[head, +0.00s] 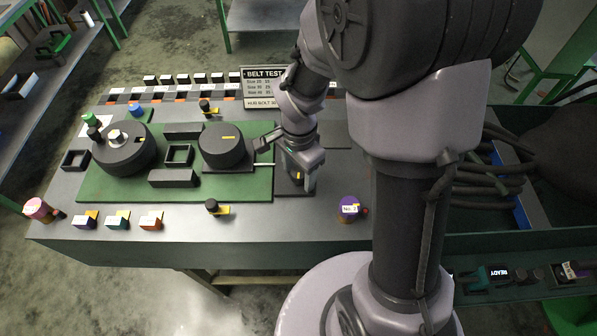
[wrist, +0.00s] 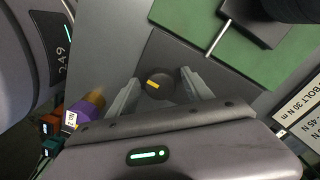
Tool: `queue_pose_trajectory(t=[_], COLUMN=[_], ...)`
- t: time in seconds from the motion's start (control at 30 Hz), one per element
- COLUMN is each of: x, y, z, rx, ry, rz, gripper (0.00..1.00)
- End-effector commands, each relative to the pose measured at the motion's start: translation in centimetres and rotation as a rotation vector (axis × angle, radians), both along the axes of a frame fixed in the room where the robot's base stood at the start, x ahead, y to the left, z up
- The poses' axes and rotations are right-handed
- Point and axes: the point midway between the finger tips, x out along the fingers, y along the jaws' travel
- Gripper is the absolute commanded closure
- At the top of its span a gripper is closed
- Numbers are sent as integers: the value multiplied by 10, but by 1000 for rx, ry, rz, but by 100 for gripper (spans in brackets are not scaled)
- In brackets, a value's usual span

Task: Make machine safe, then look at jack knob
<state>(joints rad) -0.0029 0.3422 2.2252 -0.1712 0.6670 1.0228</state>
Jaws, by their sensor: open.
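A small dark round knob with a yellow bar (wrist: 157,86) sits on a dark square plate (wrist: 190,62); no label shows whether it is the jack knob. My gripper (wrist: 161,82) is open, with a finger on each side of the knob and nothing held. In the head view my gripper (head: 297,182) is over this plate, at the right end of the green base plate (head: 120,190). My gripper partly hides the knob there.
A purple-topped "No. 2" piece (head: 349,206) stands right of my gripper. Several coloured blocks and a pink cylinder (head: 38,209) line the front edge. A belt test sign (head: 263,84) stands behind. Black hoses (head: 480,180) lie at right. The front table strip is partly clear.

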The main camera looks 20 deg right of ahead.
Motion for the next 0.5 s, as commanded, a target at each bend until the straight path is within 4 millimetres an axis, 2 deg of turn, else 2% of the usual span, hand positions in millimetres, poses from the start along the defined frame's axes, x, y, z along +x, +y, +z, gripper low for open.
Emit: queue_pose_trajectory(t=[0.23,0.5], x=[0,0], y=[0,0], z=[0,0], rx=[0,0], ry=[0,-1], rz=[0,0], gripper=[43,96])
